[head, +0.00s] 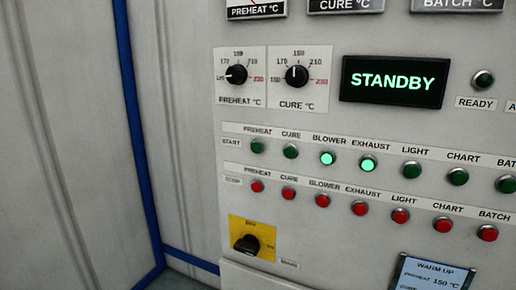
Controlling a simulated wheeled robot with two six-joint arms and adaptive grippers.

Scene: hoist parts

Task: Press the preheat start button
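The preheat start button (257,146) is a dark green, unlit button at the left end of the start row on the white control panel (400,270). Its label PREHEAT (257,131) sits just above it. The red preheat stop button (257,187) is directly below it. The blower start button (327,158) and exhaust start button (367,164) glow bright green. The display (393,81) reads STANDBY in green. Neither of my grippers is in view, and nothing covers the preheat start button.
Preheat (236,75) and cure (297,75) dials protrude above the start row. A black rotary switch (246,244) on a yellow plate is at lower left. A small screen (434,274) reads WARM UP, PREHEAT 150 °C. Pale walls with blue edging (136,130) stand left of the panel.

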